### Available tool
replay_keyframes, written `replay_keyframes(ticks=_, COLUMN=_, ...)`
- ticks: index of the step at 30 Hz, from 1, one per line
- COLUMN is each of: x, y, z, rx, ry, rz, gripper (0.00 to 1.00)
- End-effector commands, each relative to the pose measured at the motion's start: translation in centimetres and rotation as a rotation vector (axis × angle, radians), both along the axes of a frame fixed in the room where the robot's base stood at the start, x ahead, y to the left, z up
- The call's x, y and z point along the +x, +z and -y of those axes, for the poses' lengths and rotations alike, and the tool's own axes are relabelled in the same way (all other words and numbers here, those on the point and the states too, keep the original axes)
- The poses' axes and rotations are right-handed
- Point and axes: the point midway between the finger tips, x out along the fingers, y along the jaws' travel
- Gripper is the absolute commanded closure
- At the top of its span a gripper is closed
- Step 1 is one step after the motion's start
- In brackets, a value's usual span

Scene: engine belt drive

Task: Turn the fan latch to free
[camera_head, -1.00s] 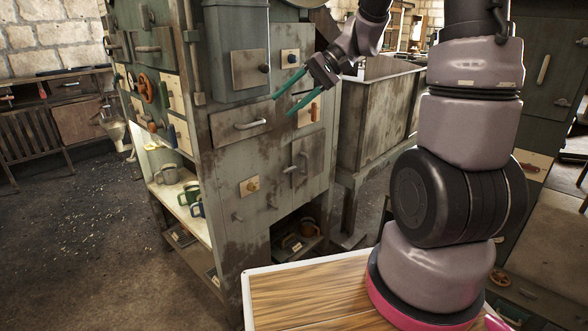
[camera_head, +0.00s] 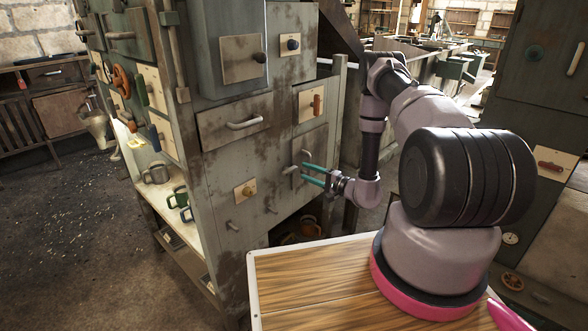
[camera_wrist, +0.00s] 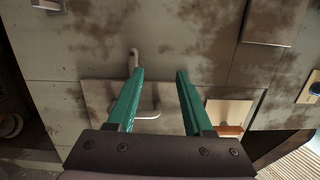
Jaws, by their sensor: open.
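My gripper (camera_head: 305,172) is open and empty, with its green fingers pointing left at the cabinet front beside a small grey door (camera_head: 312,145). In the wrist view, a short grey lever (camera_wrist: 134,58) is near the left fingertip. A bent handle (camera_wrist: 152,113) on a panel shows between the fingers (camera_wrist: 160,72). An orange latch on a pale plate (camera_head: 317,104) is above my gripper in the head view. No label is readable, so I cannot tell which piece is the fan latch. Contact with the cabinet cannot be made out.
A wooden tabletop (camera_head: 310,280) lies in front below my arm. The floor at left is open.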

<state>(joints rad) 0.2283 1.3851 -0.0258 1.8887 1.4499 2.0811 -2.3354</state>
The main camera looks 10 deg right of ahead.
Motion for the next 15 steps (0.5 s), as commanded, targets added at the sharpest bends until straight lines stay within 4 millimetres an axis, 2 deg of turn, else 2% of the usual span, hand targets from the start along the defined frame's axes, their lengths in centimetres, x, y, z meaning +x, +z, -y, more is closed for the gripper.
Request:
replay_keyframes(ticks=1, x=-0.5, y=-2.0, z=0.6, rx=-0.010, ry=-0.040, rz=-0.004, gripper=0.49)
replay_keyframes(ticks=3, x=-0.8, y=-3.5, z=1.3, rx=-0.025, ry=-0.082, rz=0.001, gripper=0.49)
replay_keyframes(ticks=6, x=-1.0, y=-4.7, z=1.7, rx=-0.040, ry=-0.112, rz=0.006, gripper=0.49)
replay_keyframes(ticks=11, x=0.1, y=-4.9, z=1.0, rx=-0.046, ry=-0.116, rz=0.010, gripper=0.49)
replay_keyframes(ticks=15, x=2.1, y=-4.8, z=-0.6, rx=-0.045, ry=-0.114, rz=0.011, gripper=0.49)
